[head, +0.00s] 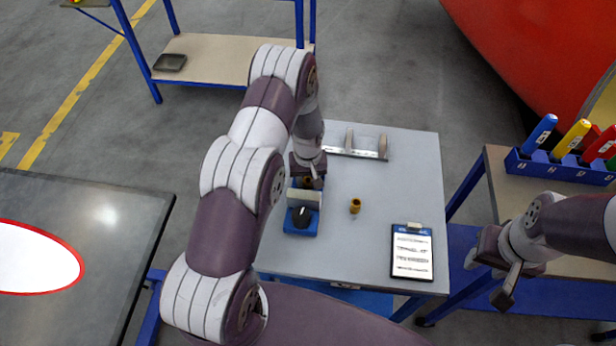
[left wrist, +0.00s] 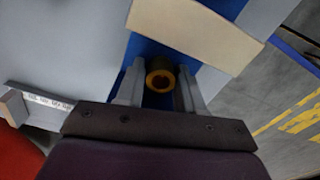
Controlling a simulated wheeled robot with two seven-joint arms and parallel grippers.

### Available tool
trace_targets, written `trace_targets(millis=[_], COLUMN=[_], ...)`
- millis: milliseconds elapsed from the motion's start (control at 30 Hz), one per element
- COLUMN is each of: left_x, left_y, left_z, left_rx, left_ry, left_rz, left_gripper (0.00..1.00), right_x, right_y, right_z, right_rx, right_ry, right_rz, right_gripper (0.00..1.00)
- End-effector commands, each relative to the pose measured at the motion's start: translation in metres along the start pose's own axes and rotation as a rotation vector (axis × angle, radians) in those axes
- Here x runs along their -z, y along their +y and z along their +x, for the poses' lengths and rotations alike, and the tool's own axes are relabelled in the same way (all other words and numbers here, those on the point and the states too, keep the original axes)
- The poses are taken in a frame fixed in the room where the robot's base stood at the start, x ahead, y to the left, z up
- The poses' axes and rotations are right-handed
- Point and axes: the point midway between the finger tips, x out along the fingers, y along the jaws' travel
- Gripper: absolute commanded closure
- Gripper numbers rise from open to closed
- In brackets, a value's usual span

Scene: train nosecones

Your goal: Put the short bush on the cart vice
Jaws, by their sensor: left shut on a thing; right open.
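My left gripper (head: 307,181) is shut on a yellow-brown bush (left wrist: 160,81), whose round, hollow end shows between the fingers in the left wrist view. The bush is at the far side of the blue cart vice (head: 301,222), behind its pale jaw plate (head: 304,197). The pale plate also shows in the left wrist view (left wrist: 195,35), just beyond the bush. I cannot tell whether the bush touches the vice. Another brass-coloured bush (head: 355,206) stands on the cart top, right of the vice. My right gripper (head: 488,283) is open and empty, right of the cart.
The grey cart top (head: 375,262) has free room around the standing bush. A clipboard (head: 411,252) lies at its front right, and a metal bracket (head: 360,147) stands at the back. A blue rack with coloured-handled tools (head: 562,165) is on the right bench.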

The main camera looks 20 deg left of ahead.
Motion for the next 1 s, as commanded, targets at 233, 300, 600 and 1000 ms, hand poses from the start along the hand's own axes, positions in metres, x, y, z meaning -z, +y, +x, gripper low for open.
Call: trace_targets(millis=[233,300,600,1000], left_x=[0.0,0.0,0.0,0.001], left_y=[0.0,0.0,0.0,0.001], left_z=[0.004,0.003,-0.002,-0.071], left_rx=[0.0,0.0,0.0,-0.002], left_ry=[-0.001,-0.001,-0.001,0.004], left_rz=[0.0,0.0,0.0,0.0], left_gripper=[0.6,0.52,0.52,0.52], right_x=[-0.001,-0.001,0.0,-0.003], right_y=[0.0,0.0,0.0,0.0], right_z=[0.005,0.003,-0.001,0.028], right_rx=[0.0,0.0,0.0,0.0], right_ry=[0.0,0.0,0.0,0.0], right_rz=[0.0,0.0,0.0,0.0], right_gripper=[0.57,0.57,0.57,0.57])
